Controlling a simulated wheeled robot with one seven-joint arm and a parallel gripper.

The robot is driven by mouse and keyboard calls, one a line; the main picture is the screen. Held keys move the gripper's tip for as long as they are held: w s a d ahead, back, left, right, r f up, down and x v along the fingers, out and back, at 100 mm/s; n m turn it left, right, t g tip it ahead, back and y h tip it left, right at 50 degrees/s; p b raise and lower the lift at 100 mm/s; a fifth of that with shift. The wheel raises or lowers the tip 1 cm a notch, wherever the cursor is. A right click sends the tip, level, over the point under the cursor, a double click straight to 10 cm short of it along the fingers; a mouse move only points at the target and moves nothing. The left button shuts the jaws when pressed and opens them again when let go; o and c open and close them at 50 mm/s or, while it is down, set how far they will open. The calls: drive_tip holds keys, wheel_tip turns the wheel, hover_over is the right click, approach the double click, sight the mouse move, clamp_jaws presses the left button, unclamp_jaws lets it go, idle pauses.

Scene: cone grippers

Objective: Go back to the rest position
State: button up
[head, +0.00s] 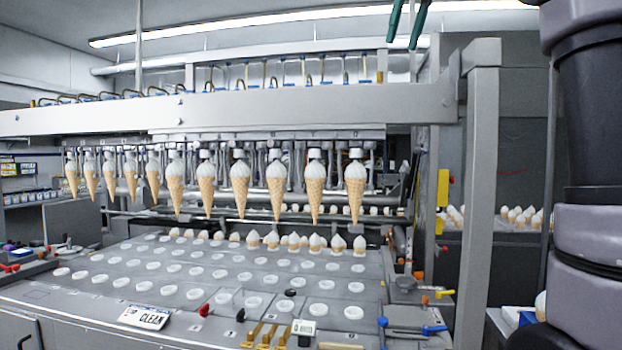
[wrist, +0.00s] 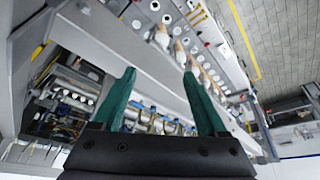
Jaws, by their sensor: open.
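My gripper (head: 406,22) shows at the top of the head view as two green fingers, high above the machine's grey beam (head: 300,103). In the wrist view my gripper (wrist: 160,95) has its two green fingers spread apart with nothing between them. A row of ice cream cones (head: 240,185) hangs point down from holders under the beam. Some of these cones (wrist: 162,37) also show in the wrist view, beyond the fingertips. The gripper touches none of them.
Below the hanging cones is a plate with rows of white-rimmed holes (head: 140,265); more cones stand in its back rows. A grey upright post (head: 480,200) stands at the right. The space around the fingers looks clear.

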drive_tip(key=s+d+f+m+t, duration=0.1)
drive_tip(key=s+f+m, duration=0.2)
drive_tip(key=f, duration=0.8)
drive_tip(key=s+d+f+m+t, duration=0.1)
drive_tip(key=s+f+m, duration=0.3)
drive_tip(key=f, duration=0.8)
drive_tip(key=s+d+f+m+t, duration=0.1)
drive_tip(key=s+d+f+m, duration=0.1)
drive_tip(key=s+f, duration=0.5)
wheel_tip(320, 180, down, 5)
drive_tip(key=shift+s+d+f+m, duration=0.15)
drive_tip(key=shift+s+m, duration=0.15)
drive_tip(key=shift+m, duration=0.4)
